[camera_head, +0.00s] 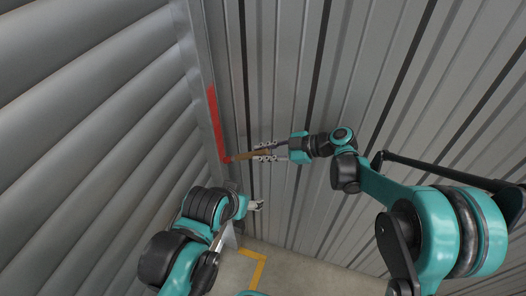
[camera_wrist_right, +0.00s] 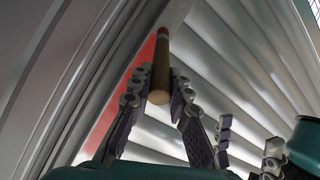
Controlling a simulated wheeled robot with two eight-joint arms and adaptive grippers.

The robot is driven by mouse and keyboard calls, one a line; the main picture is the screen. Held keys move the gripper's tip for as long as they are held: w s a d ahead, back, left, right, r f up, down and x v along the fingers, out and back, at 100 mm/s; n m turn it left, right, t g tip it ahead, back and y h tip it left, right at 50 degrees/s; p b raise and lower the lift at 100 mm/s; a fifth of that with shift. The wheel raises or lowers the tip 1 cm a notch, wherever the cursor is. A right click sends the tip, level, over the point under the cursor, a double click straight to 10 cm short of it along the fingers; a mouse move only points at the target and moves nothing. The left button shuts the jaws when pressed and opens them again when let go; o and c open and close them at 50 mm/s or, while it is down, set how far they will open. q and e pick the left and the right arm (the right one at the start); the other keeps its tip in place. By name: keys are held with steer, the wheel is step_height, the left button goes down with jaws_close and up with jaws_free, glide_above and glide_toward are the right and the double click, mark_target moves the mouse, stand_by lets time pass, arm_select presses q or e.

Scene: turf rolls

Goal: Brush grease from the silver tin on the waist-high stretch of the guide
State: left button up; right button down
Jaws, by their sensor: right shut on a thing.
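My right gripper (camera_head: 265,152) is shut on a brush with a tan wooden handle (camera_head: 249,154). Its reddish tip reaches the edge of the guide (camera_head: 205,92), the upright metal channel beside the shutter. A red stretch (camera_head: 215,115) runs along the guide above the tip. In the right wrist view, the brush (camera_wrist_right: 158,75) lies between the fingers of the right gripper (camera_wrist_right: 156,98), with its red end against the red stretch. My left gripper (camera_head: 256,205) is lower, near the guide; its fingers are too small to read. I cannot make out the silver tin.
A grey slatted shutter (camera_head: 80,90) fills the left side. A ribbed metal wall (camera_head: 290,70) stands behind and to the right. Yellow tape (camera_head: 256,268) marks the floor below. My left arm is close under the right gripper.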

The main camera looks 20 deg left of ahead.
steer(key=shift+r+p, duration=2.25)
steer(key=shift+r, duration=0.85)
steer(key=shift+f+b, duration=2.35)
steer(key=shift+f, duration=0.8)
steer(key=shift+r+p, duration=2.25)
steer(key=shift+r, duration=0.9)
steer(key=shift+f+b, duration=0.35)
steer(key=shift+f, duration=0.1)
steer(key=shift+f+b, duration=2)
steer(key=shift+f, duration=0.7)
steer(key=shift+r, duration=0.1)
steer(key=d, duration=0.6)
steer(key=shift+s, duration=0.1)
